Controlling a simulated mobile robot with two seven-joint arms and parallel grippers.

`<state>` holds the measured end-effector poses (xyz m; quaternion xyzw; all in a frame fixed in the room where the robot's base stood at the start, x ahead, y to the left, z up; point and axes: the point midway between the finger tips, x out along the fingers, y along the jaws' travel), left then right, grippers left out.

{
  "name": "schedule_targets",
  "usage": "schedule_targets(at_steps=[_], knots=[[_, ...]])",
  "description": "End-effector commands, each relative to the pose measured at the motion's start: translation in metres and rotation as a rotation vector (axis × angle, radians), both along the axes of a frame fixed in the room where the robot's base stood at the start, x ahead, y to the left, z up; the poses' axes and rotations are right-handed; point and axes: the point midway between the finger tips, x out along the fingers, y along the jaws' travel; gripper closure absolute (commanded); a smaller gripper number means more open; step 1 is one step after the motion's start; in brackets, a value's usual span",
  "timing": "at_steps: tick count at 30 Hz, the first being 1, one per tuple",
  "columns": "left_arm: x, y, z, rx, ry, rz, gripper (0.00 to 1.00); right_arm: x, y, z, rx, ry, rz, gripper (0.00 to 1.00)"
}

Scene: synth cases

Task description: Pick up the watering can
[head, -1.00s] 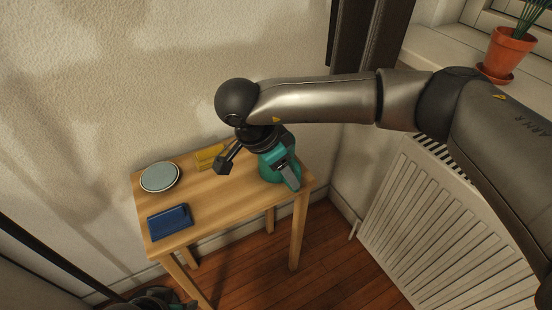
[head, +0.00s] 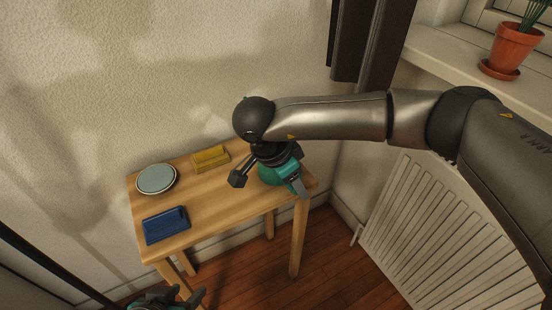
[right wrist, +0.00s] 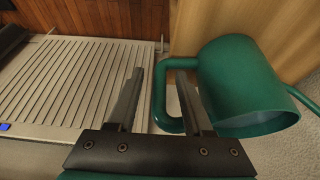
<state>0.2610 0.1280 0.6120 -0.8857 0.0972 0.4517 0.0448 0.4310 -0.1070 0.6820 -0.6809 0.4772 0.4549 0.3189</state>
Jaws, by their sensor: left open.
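The green watering can (head: 268,176) stands at the right end of the small wooden table (head: 215,205), largely covered by my right arm in the head view. My right gripper (head: 299,184) is down at the can. In the right wrist view the can (right wrist: 240,85) lies to the right, with its handle (right wrist: 160,92) between the two fingers of my open right gripper (right wrist: 163,82). One finger reaches into the handle loop, and a gap shows beside the handle. My left gripper (head: 172,298) is open and empty, low at the bottom edge, away from the table.
On the table are a round pale dish (head: 156,179), a blue item (head: 166,225) and a yellow block (head: 210,158). A white radiator (head: 430,215) stands to the right, under a sill with a potted plant (head: 510,48). The table's middle is clear.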

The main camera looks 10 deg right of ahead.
Motion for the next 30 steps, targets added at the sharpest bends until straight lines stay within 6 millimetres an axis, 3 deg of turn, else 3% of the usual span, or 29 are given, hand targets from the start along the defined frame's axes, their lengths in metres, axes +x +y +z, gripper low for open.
schedule_targets(at_steps=[2, 13, 30], knots=[[-0.0001, 0.0001, -0.0001, 0.0, 0.001, 0.0, 0.5, -0.0001, 0.0, 0.0, 0.0, 0.0, 0.0, 0.6], [-0.0004, 0.0002, -0.0004, 0.001, 0.002, -0.001, 0.5, -0.0001, 0.0001, 0.0001, 0.0, 0.0, 0.0, 1.0], [-0.0005, 0.0004, -0.0006, 0.002, 0.003, 0.0, 0.5, -0.0001, 0.0002, 0.0001, 0.0, 0.0, 0.0, 1.0]])
